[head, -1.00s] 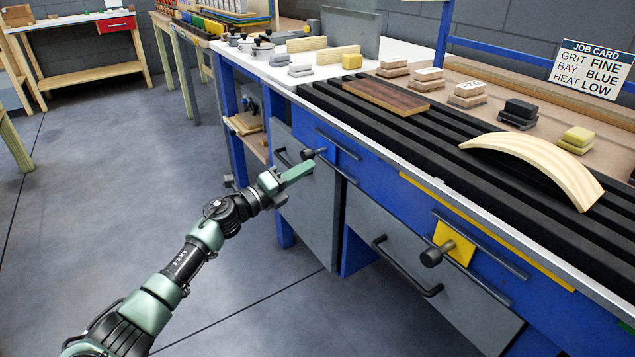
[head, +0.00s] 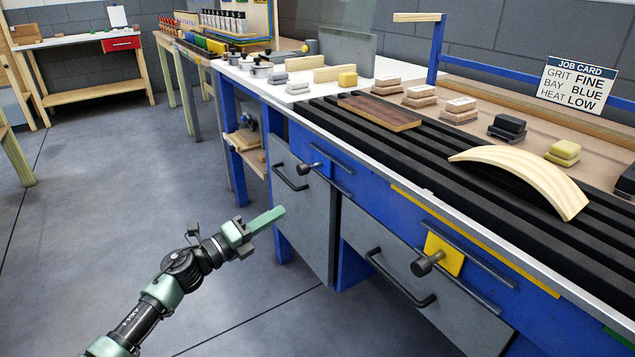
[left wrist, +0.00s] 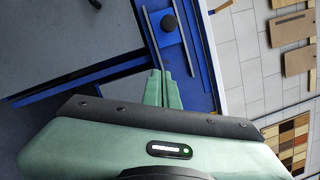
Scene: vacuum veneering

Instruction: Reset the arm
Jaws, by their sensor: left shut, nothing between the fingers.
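My left gripper (head: 266,220) is in front of the blue workbench (head: 366,190), out over the floor and apart from the bench front. Its green fingers are together with nothing between them. In the left wrist view the closed fingertips (left wrist: 163,88) point toward the blue bench front and a dark round knob (left wrist: 169,23). My left arm reaches in from the bottom left of the head view. My right gripper is in neither view.
The bench front has grey doors with dark handles (head: 400,278) and knobs (head: 424,264) that stick out. A curved wooden piece (head: 520,172) and a dark veneer board (head: 380,112) lie on the black slats. Open floor (head: 110,180) lies to the left.

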